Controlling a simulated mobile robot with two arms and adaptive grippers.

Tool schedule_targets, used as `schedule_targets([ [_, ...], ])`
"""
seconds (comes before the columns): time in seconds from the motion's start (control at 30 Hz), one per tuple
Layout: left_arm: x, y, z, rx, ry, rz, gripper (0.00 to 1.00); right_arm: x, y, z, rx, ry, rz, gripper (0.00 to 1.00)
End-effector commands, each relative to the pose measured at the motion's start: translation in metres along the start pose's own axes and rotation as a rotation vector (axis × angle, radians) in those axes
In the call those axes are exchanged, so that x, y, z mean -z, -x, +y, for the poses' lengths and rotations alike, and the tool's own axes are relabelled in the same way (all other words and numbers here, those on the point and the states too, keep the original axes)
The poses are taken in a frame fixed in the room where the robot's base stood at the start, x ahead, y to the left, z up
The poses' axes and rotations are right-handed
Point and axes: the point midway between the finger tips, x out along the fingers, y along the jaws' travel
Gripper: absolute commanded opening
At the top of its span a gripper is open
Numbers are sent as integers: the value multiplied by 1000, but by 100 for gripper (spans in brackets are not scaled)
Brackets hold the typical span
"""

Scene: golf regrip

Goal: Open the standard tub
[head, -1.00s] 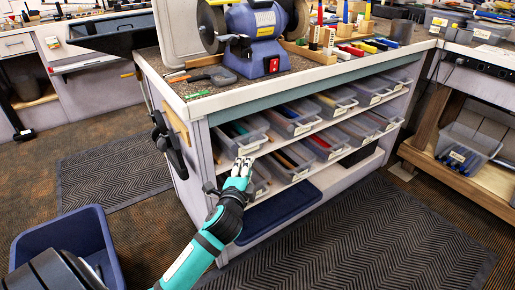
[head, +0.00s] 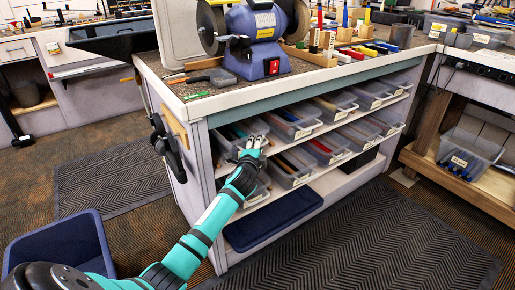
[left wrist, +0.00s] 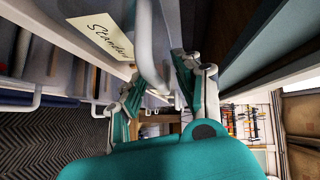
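The standard tub is a grey, see-through tub with a white front handle (left wrist: 150,55) and a label (left wrist: 100,33) reading "Standar…", cut off, in the left wrist view. In the head view my left gripper (head: 253,145) is at the front of the leftmost upper-shelf tub (head: 236,128) and partly hides it. In the left wrist view my left gripper (left wrist: 160,88) has its fingers apart, with the handle between them. I cannot tell whether they touch it. The tub sits in the shelf among the others. My right gripper is not in view.
Several similar tubs (head: 290,121) fill two shelves under the bench (head: 230,100). A dark blue mat-like item (head: 270,218) lies on the bottom shelf. A blue bin (head: 62,245) stands at lower left. The black floor mat (head: 370,235) before the shelves is clear.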

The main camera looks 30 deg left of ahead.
Motion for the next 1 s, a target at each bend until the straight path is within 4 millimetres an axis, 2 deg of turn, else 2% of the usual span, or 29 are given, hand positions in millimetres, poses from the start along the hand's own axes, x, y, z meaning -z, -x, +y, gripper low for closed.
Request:
schedule_targets([
  [0.23,0,-1,0,0,0,0,33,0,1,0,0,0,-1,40],
  [0.5,0,0,0,-1,0,0,0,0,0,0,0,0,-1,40],
  [1.0,0,0,2,-5,-2,-1,0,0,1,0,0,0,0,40],
])
